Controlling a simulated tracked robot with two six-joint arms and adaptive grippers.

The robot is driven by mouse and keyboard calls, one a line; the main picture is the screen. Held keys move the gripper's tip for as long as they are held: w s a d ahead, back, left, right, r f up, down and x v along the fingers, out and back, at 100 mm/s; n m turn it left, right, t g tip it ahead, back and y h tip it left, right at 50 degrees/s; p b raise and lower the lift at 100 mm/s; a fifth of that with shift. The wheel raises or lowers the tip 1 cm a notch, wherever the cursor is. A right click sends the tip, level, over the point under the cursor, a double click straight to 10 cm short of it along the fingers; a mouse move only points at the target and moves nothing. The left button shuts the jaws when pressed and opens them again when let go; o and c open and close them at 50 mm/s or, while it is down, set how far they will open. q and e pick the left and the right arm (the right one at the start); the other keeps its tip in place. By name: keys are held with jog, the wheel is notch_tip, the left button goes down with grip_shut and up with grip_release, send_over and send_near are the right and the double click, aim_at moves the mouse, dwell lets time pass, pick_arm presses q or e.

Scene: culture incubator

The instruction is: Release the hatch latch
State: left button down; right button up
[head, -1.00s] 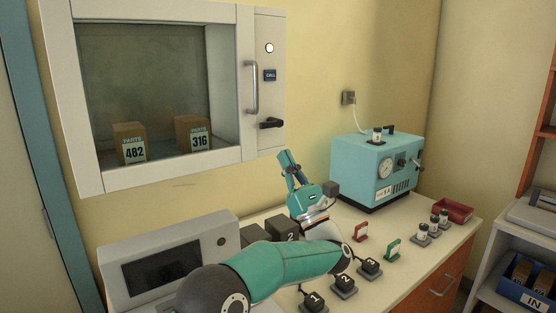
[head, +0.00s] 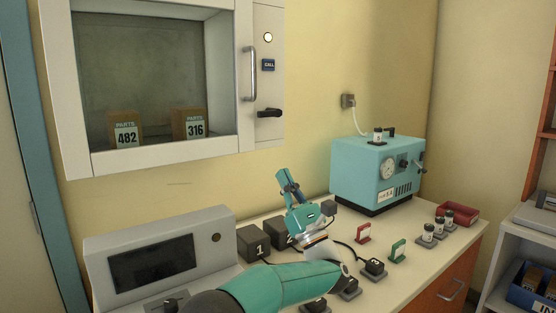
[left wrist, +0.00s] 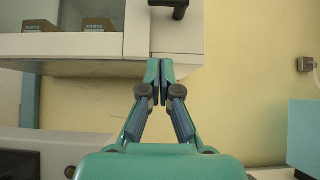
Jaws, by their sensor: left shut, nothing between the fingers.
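The hatch (head: 160,157) is a white wall cabinet with a glass pane. Its latch (head: 270,113) is a black lever on the grey panel right of the pane, lying about level. The latch also shows at the top edge of the left wrist view (left wrist: 179,11), partly cut off. My left gripper (head: 284,173) is teal, points upward and is shut and empty. In the left wrist view its closed fingertips (left wrist: 159,63) are below and slightly left of the latch, apart from it. My right gripper is not in view.
Below stands a counter with a grey screen unit (head: 160,255) and teal machine (head: 376,175). Bare wall lies right of the hatch.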

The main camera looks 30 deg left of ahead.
aim_at(266, 113)
pick_arm(q)
jog(key=shift+s+d+r+p+x, duration=0.15)
jog(key=shift+d+r+p+x, duration=0.2)
jog(key=shift+p+x, duration=1.15)
jog(key=shift+s+d+r+p+x, duration=0.1)
jog(key=shift+d+r+p+x, duration=0.25)
jog(key=shift+x, duration=2.15)
jog(key=shift+s+d+r+p+x, duration=0.15)
jog(key=shift+d+r+p+x, duration=0.15)
jog(key=shift+p+x, duration=1.2)
jog(key=shift+w+a+r+b, duration=0.15)
jog(key=shift+a+r+b, duration=0.2)
jog(key=shift+b, duration=0.15)
